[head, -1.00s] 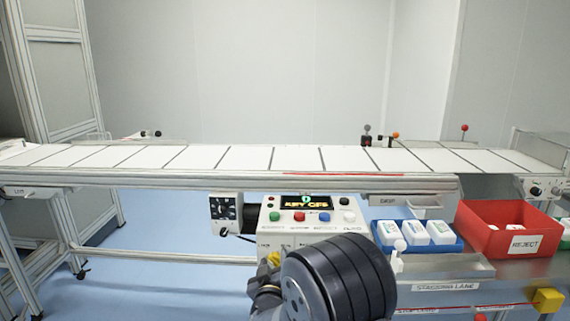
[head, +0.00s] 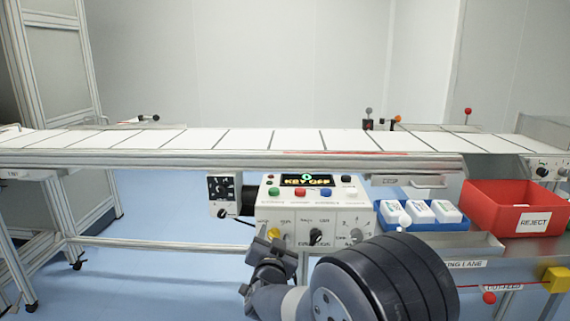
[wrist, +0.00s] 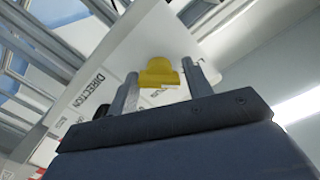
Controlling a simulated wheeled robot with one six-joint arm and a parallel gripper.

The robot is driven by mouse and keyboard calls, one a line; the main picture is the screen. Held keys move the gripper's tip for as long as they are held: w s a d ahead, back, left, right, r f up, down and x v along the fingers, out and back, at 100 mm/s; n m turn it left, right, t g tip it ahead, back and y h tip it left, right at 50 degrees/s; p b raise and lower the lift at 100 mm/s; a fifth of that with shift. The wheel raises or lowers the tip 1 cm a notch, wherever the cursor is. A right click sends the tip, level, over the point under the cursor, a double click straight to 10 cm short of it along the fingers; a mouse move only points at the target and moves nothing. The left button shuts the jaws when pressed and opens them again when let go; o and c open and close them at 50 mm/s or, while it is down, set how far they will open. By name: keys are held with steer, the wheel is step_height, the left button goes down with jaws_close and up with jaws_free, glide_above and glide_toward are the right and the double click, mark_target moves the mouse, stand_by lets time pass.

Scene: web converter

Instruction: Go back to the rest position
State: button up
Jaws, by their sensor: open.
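My gripper (wrist: 162,78) is open in the wrist view, with its two grey fingers apart. A yellow knob (wrist: 160,72) on the white control console (wrist: 133,50) shows between them. I cannot tell whether the fingers touch it. In the head view, my arm comes in from the bottom, and its dark wrist end (head: 270,262) is close in front of the left part of the console (head: 345,222). The same yellow knob (head: 274,233) shows just above it. The console display (head: 306,180) reads KEY OFF.
A long white conveyor (head: 240,140) runs across behind the console. To the right are a blue tray (head: 453,224) of white packs, a red REJECT bin (head: 490,207) and a metal lane (head: 455,247). A metal frame (head: 92,110) stands left. Blue floor shows below the conveyor.

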steer(key=m+b, duration=0.3)
steer(key=shift+f+m, duration=0.15)
steer(key=shift+m, duration=0.25)
steer(key=shift+s+p, duration=0.35)
steer(key=shift+s, duration=0.2)
steer(key=shift+r, duration=0.25)
